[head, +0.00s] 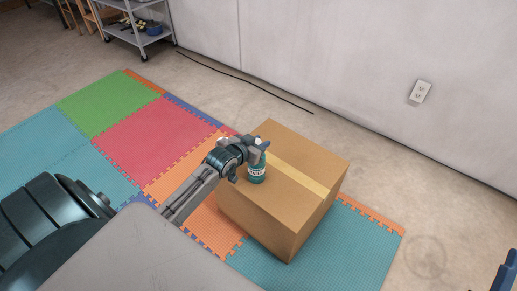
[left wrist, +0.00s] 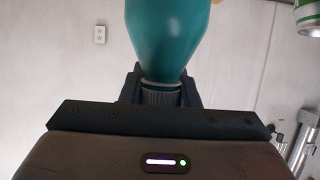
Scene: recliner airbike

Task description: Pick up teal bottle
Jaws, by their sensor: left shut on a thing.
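The teal bottle (head: 257,173) stands upright on top of the cardboard box (head: 290,200), near its left edge, with a pale label on its side. My left gripper (head: 256,146) is at the bottle's top in the head view. In the left wrist view the bottle (left wrist: 168,40) appears inverted, and my left gripper (left wrist: 162,92) is shut on its grey cap and neck. Whether the bottle's base touches the box cannot be told.
Coloured foam mats (head: 160,132) cover the floor around the box. A white wall (head: 340,60) with an outlet (head: 420,91) stands behind. A grey shelf cart (head: 140,30) is at the back left. A dark cable (head: 245,80) lies along the wall.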

